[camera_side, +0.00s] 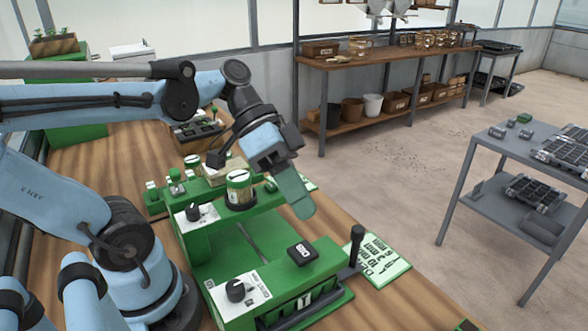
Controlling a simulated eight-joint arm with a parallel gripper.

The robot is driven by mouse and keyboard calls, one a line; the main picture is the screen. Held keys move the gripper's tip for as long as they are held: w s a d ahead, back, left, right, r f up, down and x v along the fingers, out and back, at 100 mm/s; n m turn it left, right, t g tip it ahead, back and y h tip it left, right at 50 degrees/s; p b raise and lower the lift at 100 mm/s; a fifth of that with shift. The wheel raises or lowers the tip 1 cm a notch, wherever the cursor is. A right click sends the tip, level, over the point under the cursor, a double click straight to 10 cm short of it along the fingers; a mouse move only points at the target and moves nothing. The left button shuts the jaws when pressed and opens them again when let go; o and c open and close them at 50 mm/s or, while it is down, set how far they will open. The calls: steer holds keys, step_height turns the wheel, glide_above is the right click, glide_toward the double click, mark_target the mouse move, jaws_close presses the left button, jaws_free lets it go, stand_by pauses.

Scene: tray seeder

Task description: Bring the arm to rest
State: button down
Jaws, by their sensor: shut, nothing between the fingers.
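My arm reaches in from the left over the wooden bench (90,185). My gripper (302,208) is shut and empty, its green fingertips pointing down. I cannot tell how far above the seeder the tips are. The seeder has a black knob on its front panel (236,290), another on a rear panel (193,211), a black block (303,253) and a lever with a dark handle (356,240).
A green and white card (380,262) lies right of the lever. A small planter tray (196,128) stands behind the seeder. A grey table (500,160) with black trays is at the right. Wooden shelves (385,58) with pots stand at the back. The floor between is clear.

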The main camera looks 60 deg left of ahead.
stand_by(0.3)
steer(key=shift+a+f, duration=0.15)
steer(key=shift+f, duration=0.2)
steer(key=w+a+f+n+t+y, duration=0.5)
steer(key=a+n+y, duration=0.1)
steer(key=a+y, duration=0.2)
steer(key=shift+w+a+f+n+y, duration=0.15)
steer(key=shift+w+a+n+y, duration=0.15)
steer(key=shift+y, duration=0.2)
